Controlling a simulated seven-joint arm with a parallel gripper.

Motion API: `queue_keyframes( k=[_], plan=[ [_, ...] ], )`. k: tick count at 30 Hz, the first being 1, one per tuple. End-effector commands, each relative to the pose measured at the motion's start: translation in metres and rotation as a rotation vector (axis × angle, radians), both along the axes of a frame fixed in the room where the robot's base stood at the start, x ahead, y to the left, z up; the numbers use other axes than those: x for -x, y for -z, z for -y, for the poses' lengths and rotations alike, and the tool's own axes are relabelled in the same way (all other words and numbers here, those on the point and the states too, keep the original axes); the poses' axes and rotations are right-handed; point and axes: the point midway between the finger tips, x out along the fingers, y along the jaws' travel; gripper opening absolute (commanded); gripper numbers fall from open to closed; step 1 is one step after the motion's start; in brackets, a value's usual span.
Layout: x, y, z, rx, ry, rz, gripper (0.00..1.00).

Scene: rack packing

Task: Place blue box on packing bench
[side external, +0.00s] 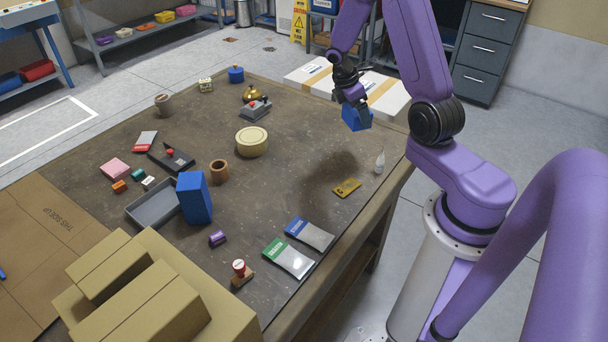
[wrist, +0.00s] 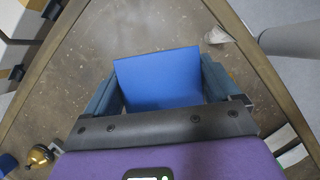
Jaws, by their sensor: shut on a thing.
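My gripper (side external: 354,103) is shut on a blue box (side external: 357,119) and holds it above the far right part of the brown packing bench (side external: 297,165). In the wrist view the blue box (wrist: 158,80) sits between the two fingers, with its flat face toward the camera. A dark shadow lies on the bench below and left of the held box. A second, taller blue box (side external: 194,198) stands upright on the bench, beside a grey tray (side external: 154,204).
A yellow sponge-like block (side external: 347,188) and a small clear bottle (side external: 380,161) are near the right edge. A round cream tin (side external: 251,142) is mid-bench. Two flat packets (side external: 309,234) lie at the front right. White cartons (side external: 312,76) stand behind. The bench between tin and yellow block is clear.

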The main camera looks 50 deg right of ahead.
Motion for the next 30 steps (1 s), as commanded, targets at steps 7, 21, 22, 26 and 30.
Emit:
queue_keyframes(
  k=[7,21,22,26,30],
  plan=[
    [-0.014,-0.011,-0.117,0.0,0.491,-0.001,0.54],
    [-0.005,-0.028,-0.255,0.001,0.967,0.0,0.54],
    [-0.005,-0.029,-0.257,0.0,0.973,-0.001,0.54],
    [-0.005,-0.029,-0.258,0.001,0.982,0.0,0.54],
    [-0.006,-0.026,-0.243,0.001,0.945,0.0,0.54]
  ],
)
